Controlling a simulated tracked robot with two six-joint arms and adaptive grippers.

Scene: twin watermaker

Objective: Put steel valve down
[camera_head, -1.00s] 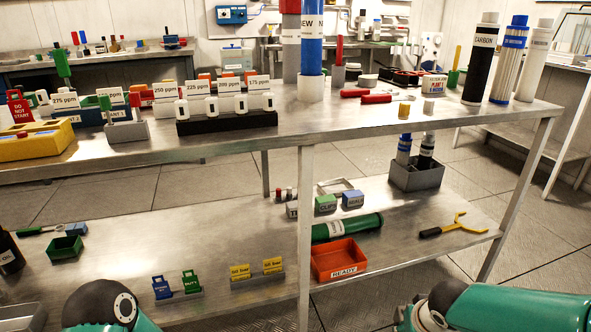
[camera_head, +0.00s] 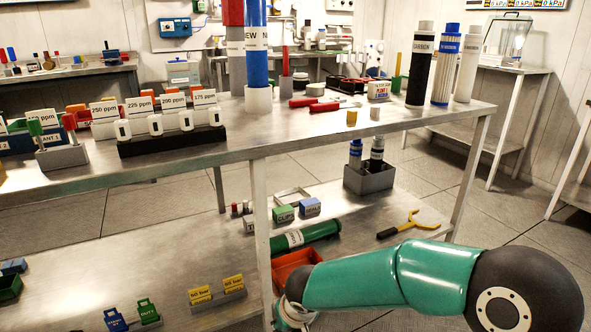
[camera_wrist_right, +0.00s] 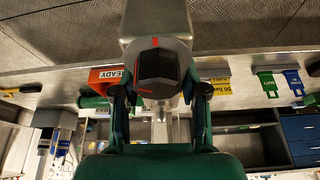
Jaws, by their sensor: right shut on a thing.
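The steel valve (camera_wrist_right: 160,66), a grey metal piece with a dark faceted face and a short red line, fills the upper middle of the right wrist view. My right gripper (camera_wrist_right: 159,98) is shut on it, with one dark finger on each side. In the head view my right arm reaches in from the right to the front of the lower shelf. My left gripper is in neither current view.
The lower shelf (camera_head: 213,270) holds an orange READY tray (camera_head: 291,263), partly behind my arm, a green cylinder (camera_head: 306,236), yellow tags (camera_head: 216,291) and a yellow-forked tool (camera_head: 411,224). A bench leg (camera_head: 262,215) stands close to my right wrist. Bare shelf lies left of the leg.

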